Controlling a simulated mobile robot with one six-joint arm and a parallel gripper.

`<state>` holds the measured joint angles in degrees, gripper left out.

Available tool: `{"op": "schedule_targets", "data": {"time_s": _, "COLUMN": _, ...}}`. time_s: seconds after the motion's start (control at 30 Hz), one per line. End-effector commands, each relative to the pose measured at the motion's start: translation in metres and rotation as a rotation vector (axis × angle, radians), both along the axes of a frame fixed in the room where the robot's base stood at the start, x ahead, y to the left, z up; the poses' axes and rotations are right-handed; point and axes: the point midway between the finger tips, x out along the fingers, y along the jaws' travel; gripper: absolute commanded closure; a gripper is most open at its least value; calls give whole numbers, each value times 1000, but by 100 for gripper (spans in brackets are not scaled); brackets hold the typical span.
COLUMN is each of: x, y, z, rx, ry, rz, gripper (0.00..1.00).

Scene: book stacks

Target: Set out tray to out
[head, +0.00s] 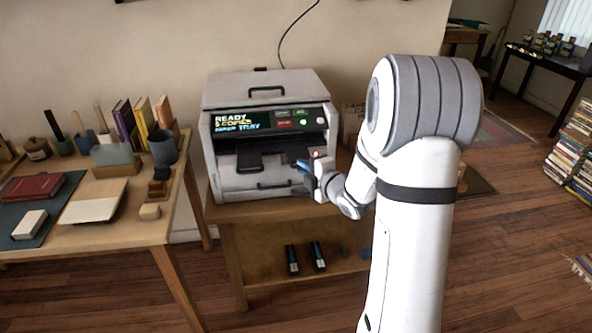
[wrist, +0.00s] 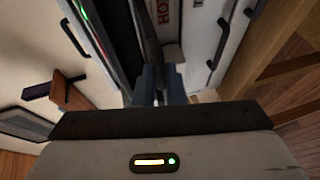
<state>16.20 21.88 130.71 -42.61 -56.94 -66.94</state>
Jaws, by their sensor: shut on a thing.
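A grey and white copier (head: 217,165) stands on a wooden stand. Its dark out tray (head: 250,160) shows in the front opening below the lit panel. My gripper (head: 304,168) is at the right part of the copier's front, beside that opening. In the wrist view my gripper (wrist: 158,82) has its two blue fingers closed on a thin dark piece (wrist: 172,62), which looks like part of the out tray. The arm and fingers hide the exact grip in the head view. How far the tray is pulled out is hard to tell.
The copier's panel (head: 270,119) reads ready, copies and paper tray. A black handle (head: 272,185) is on the lower drawer. A desk (head: 120,233) with books and cups is at left.

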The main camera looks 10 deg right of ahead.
Motion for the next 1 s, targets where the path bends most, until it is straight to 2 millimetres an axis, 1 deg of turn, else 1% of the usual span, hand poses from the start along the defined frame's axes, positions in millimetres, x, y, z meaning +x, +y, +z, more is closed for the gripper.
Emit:
{"op": "schedule_targets", "data": {"time_s": 0.03, "x": -3, "y": -2, "z": -3, "rx": 1, "ry": 8, "rz": -4, "gripper": 100}}
{"op": "schedule_targets", "data": {"time_s": 0.27, "x": -4, "y": -3, "z": -4, "rx": 0, "ry": 11, "rz": -7, "gripper": 100}}
{"op": "schedule_targets", "data": {"time_s": 0.3, "x": -4, "y": -4, "z": -4, "rx": 0, "ry": 11, "rz": -7, "gripper": 87}}
{"op": "schedule_targets", "data": {"time_s": 0.53, "x": -3, "y": -5, "z": -3, "rx": 0, "ry": 8, "rz": -9, "gripper": 68}}
{"op": "schedule_targets", "data": {"time_s": 0.73, "x": -3, "y": -6, "z": -2, "rx": 0, "ry": 7, "rz": -10, "gripper": 68}}
{"op": "schedule_targets", "data": {"time_s": 0.83, "x": -6, "y": -7, "z": -1, "rx": 0, "ry": 6, "rz": -11, "gripper": 68}}
{"op": "schedule_targets", "data": {"time_s": 0.93, "x": -17, "y": -11, "z": 2, "rx": 0, "ry": 5, "rz": -12, "gripper": 68}}
{"op": "schedule_targets", "data": {"time_s": 1.0, "x": -28, "y": -15, "z": 4, "rx": 0, "ry": 5, "rz": -13, "gripper": 68}}
